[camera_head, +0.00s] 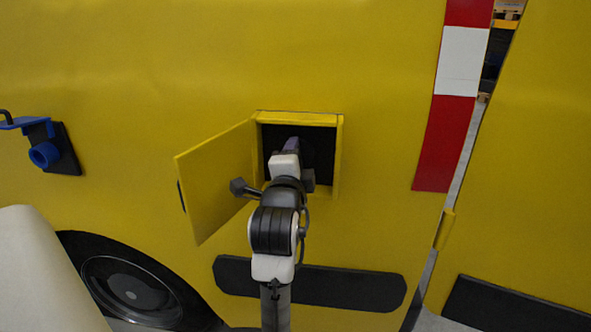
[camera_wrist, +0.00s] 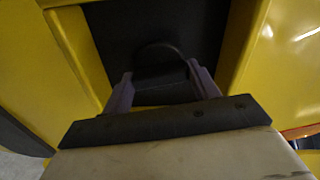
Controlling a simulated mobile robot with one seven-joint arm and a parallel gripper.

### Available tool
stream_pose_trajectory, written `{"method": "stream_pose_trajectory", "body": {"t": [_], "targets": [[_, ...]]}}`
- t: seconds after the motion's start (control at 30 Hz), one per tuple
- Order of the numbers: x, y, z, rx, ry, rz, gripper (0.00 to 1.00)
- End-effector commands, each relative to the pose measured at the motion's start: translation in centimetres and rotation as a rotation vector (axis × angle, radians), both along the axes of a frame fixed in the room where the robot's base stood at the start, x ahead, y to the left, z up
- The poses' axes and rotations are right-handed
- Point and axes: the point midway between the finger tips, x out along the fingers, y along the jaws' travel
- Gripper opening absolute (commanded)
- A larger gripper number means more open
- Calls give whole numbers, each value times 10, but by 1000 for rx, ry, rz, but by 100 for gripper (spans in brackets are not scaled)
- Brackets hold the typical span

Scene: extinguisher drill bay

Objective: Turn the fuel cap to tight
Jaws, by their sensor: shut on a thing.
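The fuel cap (camera_wrist: 160,56) is a dark round piece inside the dark recess of a yellow vehicle, seen in the wrist view. My gripper (camera_wrist: 159,71) has a finger on each side of it and is shut on it. Only the cap's upper curve stands out; its lower part and any markings are too dark to read. In the head view my gripper (camera_head: 291,145) reaches into the recess and the cap is hidden. The yellow filler door (camera_head: 212,185) hangs open to the left.
The recess frame (camera_head: 339,160) borders my gripper closely on the right. A blue fitting on a black plate (camera_head: 66,150) sticks out at the left. A wheel (camera_head: 135,290) is at lower left, and a black strip (camera_head: 350,288) lies below the recess.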

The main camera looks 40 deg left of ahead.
Motion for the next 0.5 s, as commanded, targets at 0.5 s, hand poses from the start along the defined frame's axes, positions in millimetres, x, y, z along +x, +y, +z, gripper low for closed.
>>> {"method": "stream_pose_trajectory", "body": {"t": [0.5], "targets": [[1,0,2,151,85,-1,37]]}}
